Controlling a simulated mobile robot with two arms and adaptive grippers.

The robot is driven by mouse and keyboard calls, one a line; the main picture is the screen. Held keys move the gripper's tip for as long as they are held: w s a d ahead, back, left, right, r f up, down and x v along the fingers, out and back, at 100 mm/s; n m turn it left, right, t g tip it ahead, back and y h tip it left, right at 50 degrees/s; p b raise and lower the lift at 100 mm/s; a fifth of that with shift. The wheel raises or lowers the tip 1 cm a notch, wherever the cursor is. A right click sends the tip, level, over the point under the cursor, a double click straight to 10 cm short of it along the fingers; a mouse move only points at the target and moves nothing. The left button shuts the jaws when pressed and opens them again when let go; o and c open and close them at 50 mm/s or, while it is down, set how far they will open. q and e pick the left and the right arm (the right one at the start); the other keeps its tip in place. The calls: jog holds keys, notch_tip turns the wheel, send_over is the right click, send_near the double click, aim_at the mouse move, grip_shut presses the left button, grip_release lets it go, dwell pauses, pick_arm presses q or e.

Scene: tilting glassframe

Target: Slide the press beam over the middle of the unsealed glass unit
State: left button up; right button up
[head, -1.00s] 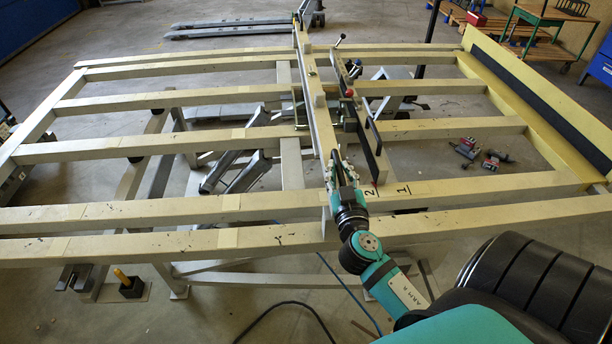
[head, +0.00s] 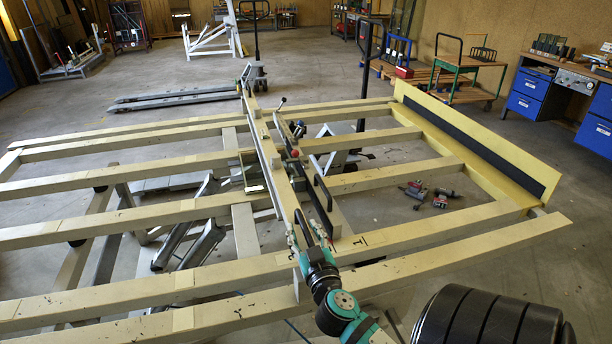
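The press beam (head: 268,150) is a long pale bar lying across the slats of the tilting frame (head: 400,236), from the far edge to the near edge. A shorter bar with a black handle (head: 323,192) lies along its right side. My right gripper (head: 305,238) is at the beam's near end, its fingers close around or beside a dark part there; I cannot tell if they are clamped. My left gripper is not in view. I cannot make out a glass unit on the slats.
A yellow ledge with a dark strip (head: 480,148) bounds the frame's right end. Red-and-grey tools (head: 416,190) lie on the floor below. A pallet truck (head: 175,101) stands beyond the far edge, and carts and a blue cabinet (head: 524,97) at the back right.

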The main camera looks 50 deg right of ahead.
jog(key=v, duration=0.7)
jog(key=shift+s+a, duration=0.15)
jog(key=shift+s, duration=0.1)
dwell(0.5)
